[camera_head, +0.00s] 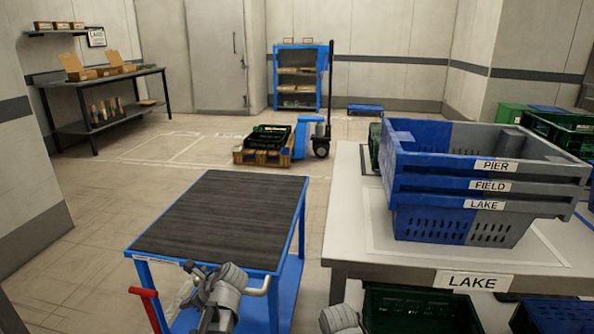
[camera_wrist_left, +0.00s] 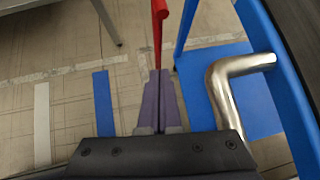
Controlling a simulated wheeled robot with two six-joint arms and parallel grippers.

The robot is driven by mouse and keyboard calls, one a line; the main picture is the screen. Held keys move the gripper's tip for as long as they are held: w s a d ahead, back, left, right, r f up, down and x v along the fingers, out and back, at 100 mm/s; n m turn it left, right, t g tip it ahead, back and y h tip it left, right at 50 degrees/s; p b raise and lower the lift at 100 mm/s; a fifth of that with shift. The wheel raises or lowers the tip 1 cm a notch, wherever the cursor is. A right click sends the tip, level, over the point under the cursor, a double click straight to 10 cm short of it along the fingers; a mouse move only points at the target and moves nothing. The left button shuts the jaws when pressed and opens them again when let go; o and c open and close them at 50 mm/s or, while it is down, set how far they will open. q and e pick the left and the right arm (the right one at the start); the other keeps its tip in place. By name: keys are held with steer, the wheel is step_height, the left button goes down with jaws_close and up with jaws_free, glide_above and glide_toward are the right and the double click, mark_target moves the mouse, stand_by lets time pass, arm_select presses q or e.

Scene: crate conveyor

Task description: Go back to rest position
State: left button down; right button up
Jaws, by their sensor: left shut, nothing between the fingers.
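My left gripper (camera_wrist_left: 158,76) is shut and empty in the left wrist view, its two purple fingers lying together. It is over the floor beside the blue cart, near a red lever (camera_wrist_left: 160,15) and a bent metal handle (camera_wrist_left: 238,68). None of these touches the fingers as far as I can see. In the head view my left arm is folded low at the near end of the blue cart (camera_head: 222,221), in front of its handle. A grey piece of what seems my right arm shows at the bottom edge; its gripper is out of view.
A white table (camera_head: 347,245) on the right bears stacked blue-grey crates labelled PIER (camera_head: 497,166), FIELD (camera_head: 490,186) and LAKE (camera_head: 484,206). Dark crates (camera_head: 418,312) sit below its front edge. A pallet truck (camera_head: 313,137) stands behind. The floor left of the cart is clear.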

arm_select(q)
steer(key=s+d+f+n+g+h, duration=0.1)
steer(key=s+d+f+n+h, duration=0.3)
steer(key=d, duration=0.6)
steer(key=s+d+n+g+h, duration=0.1)
steer(key=s+d+n, duration=0.5)
steer(key=d, duration=0.4)
steer(key=s+d+f+n+g+h, duration=0.1)
steer(key=s+d+f+n+h, duration=0.25)
steer(key=d+n, duration=0.45)
step_height(320, 180, up, 38)
steer(key=d+m+p, duration=0.1)
steer(key=p, duration=3.5)
steer(key=shift+s+d+f+m+y+p, duration=0.2)
steer(key=shift+d+m+y+p, duration=0.1)
steer(key=shift+m+y+p, duration=0.15)
